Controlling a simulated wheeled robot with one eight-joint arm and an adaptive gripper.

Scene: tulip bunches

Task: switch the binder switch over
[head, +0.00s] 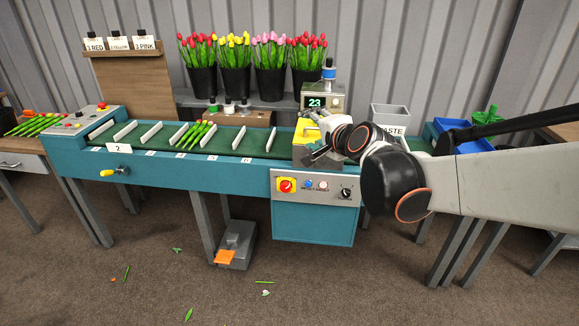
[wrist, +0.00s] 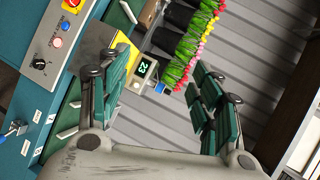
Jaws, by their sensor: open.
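The binder switch (head: 346,193) is a small black rotary knob at the right end of the grey panel (head: 315,196) on the front of the teal bench. In the wrist view the black knob (wrist: 40,64) shows at the upper left, left of my fingers and apart from them. My gripper (wrist: 163,90) is open and empty, its two green-padded fingers wide apart. In the head view my gripper (head: 318,152) is partly hidden by my arm, above the panel beside the yellow binder machine (head: 305,137). Which way the knob points is too small to tell.
A display (head: 315,102) reads 23. Tulip buckets (head: 235,80) stand behind the green slotted conveyor (head: 262,141). A foot pedal (head: 236,245) is on the floor. The space before the panel is clear.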

